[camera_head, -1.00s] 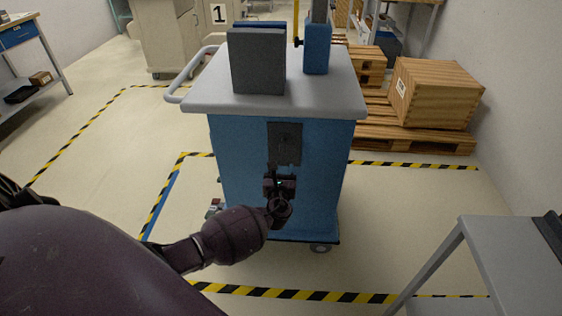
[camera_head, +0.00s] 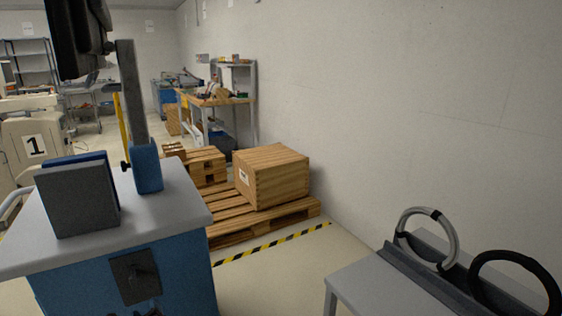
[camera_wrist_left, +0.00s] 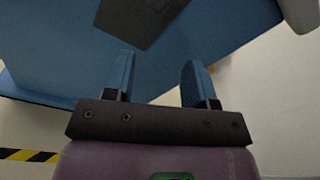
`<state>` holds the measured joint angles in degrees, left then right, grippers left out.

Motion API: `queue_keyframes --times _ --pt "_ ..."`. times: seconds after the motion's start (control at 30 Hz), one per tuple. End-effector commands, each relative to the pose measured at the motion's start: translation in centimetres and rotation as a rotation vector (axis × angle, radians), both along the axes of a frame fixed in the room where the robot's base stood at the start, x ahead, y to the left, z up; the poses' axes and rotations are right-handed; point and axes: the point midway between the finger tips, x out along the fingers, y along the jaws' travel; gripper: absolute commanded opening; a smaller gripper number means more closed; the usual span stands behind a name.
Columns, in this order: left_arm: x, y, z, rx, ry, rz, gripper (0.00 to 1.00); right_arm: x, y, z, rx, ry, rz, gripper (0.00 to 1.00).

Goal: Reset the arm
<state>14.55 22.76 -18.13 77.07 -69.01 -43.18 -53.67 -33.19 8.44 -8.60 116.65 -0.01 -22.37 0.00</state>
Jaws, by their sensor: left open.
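My left gripper (camera_wrist_left: 158,82) shows in the left wrist view with its two blue fingers apart and nothing between them. Beyond the fingers is the blue side of the cart (camera_wrist_left: 220,30), with a dark plate (camera_wrist_left: 140,18) on it near the top edge. In the head view only a small dark piece of the gripper (camera_head: 150,312) shows at the bottom edge, below the dark plate (camera_head: 134,276) on the front of the blue cart (camera_head: 75,285). Whether the fingers touch the cart cannot be told. My right gripper is not in view.
The cart's grey top carries a grey block (camera_head: 78,200) and a blue post base (camera_head: 146,170). A wooden crate (camera_head: 272,175) rests on pallets by the wall. At lower right is a grey table (camera_head: 365,292) with a light ring (camera_head: 450,240) and a black ring (camera_head: 500,258).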

Motion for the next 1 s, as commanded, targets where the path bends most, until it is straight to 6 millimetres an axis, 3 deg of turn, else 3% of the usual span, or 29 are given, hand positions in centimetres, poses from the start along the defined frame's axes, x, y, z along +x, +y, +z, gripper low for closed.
queue_keyframes --times 0.1,0.27,0.47,0.6,0.8,1.0 --pt "0.7 -2.8 1.3 -0.407 -0.109 -0.031 0.51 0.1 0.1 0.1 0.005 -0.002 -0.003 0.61" --pt "-1.8 -6.3 0.8 -0.966 -0.188 -0.021 0.51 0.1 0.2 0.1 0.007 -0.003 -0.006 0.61" --pt "-7.7 -10.0 0.0 -1.627 -0.25 0.082 0.51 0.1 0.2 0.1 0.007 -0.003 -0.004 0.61" --pt "-12.8 -11.5 -0.1 -2.015 -0.293 0.203 0.51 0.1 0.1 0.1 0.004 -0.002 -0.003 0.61" --pt "-20.1 -11.8 -0.4 -2.322 -0.352 0.38 0.51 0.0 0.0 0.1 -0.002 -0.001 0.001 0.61" --pt "-26.9 -10.6 -2.2 -2.363 -0.396 0.55 0.51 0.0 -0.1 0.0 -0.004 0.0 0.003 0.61"
